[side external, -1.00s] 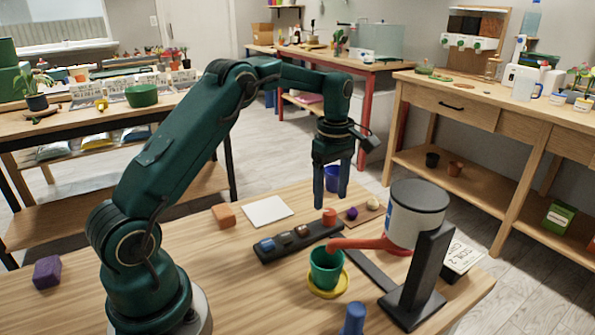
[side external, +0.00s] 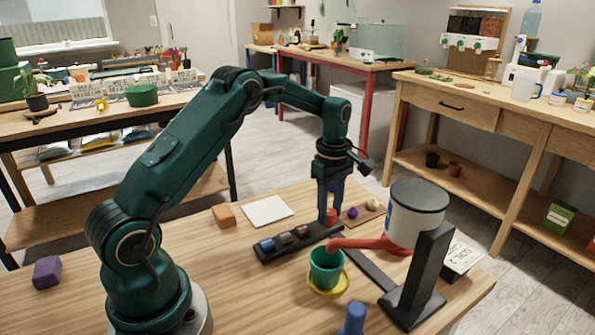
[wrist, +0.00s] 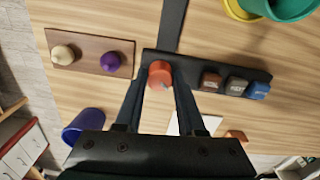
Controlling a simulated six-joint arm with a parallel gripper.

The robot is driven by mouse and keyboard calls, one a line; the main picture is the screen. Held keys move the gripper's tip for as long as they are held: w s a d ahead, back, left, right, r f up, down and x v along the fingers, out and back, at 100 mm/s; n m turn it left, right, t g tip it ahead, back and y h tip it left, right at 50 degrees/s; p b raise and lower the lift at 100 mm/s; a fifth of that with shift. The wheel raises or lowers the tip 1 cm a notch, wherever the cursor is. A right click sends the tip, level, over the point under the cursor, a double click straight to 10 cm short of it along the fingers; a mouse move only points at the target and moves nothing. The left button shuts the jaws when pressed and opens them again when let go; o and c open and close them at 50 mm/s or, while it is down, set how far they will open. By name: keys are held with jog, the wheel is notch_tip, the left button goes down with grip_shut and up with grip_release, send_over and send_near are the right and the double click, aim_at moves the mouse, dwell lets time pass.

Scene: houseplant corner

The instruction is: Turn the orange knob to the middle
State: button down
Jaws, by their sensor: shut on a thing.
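The orange knob (side external: 331,216) stands at the right end of a dark strip (side external: 270,252) on the wooden table. In the wrist view the orange knob (wrist: 160,74) sits between my two fingertips. My gripper (side external: 329,212) points down over it and is shut on it. My gripper (wrist: 158,85) partly covers the knob's sides in the wrist view. Three labelled blocks (wrist: 236,86) in brown, dark grey and blue sit along the same strip. The knob's pointing direction is too small to tell.
A green pot (side external: 325,268) on a yellow saucer (side external: 327,291) stands in front of the strip. A red-orange spout (side external: 365,243) from a white drum (side external: 415,222) reaches over it. A small brown board (wrist: 84,38) with cream and purple knobs lies beside the strip.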

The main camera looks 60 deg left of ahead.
aim_at(330, 211)
jog(key=shift+m, duration=0.4)
jog(key=m, duration=0.4)
jog(key=shift+r+m, duration=0.1)
jog(key=shift+m, duration=2.4)
jog(key=c, duration=0.5)
grip_release()
jog(key=shift+r, duration=2.55)
